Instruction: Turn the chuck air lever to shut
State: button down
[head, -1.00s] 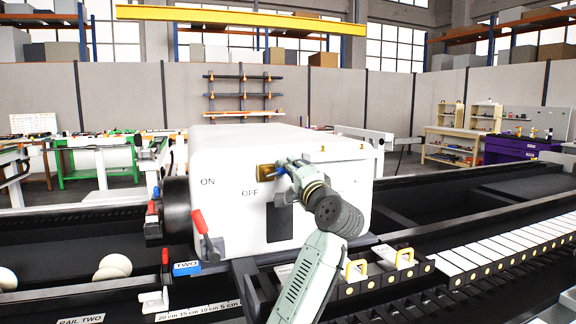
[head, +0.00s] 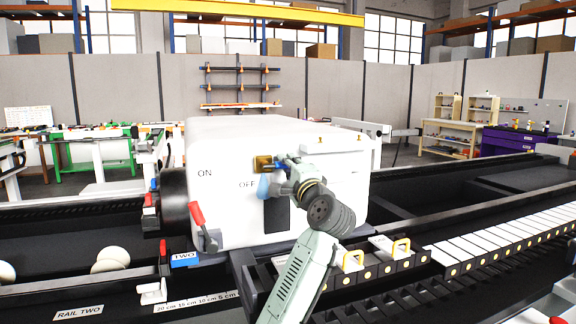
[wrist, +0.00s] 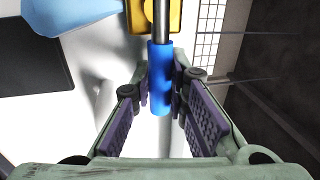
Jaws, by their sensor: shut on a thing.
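The chuck air lever is a grey rod with a blue sleeve (wrist: 160,82), fixed to a brass-coloured block (wrist: 150,14). In the head view the block (head: 263,164) is on the front of the white machine housing (head: 232,150), just above the word OFF; ON is printed further left. The lever shows there only as a small blue bit (head: 281,163) right of the block, mostly covered by my gripper. My gripper (wrist: 160,82) is shut on the blue sleeve, one finger at each side. The lever's exact angle is hard to tell.
A light-blue rounded thing (head: 265,186) hangs just below the block and left of my gripper. A red-handled lever (head: 197,214) stands lower left on the housing.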

jog(key=c, duration=1.6)
grip_release()
jog(key=shift+o, duration=0.2)
jog(key=v, duration=1.2)
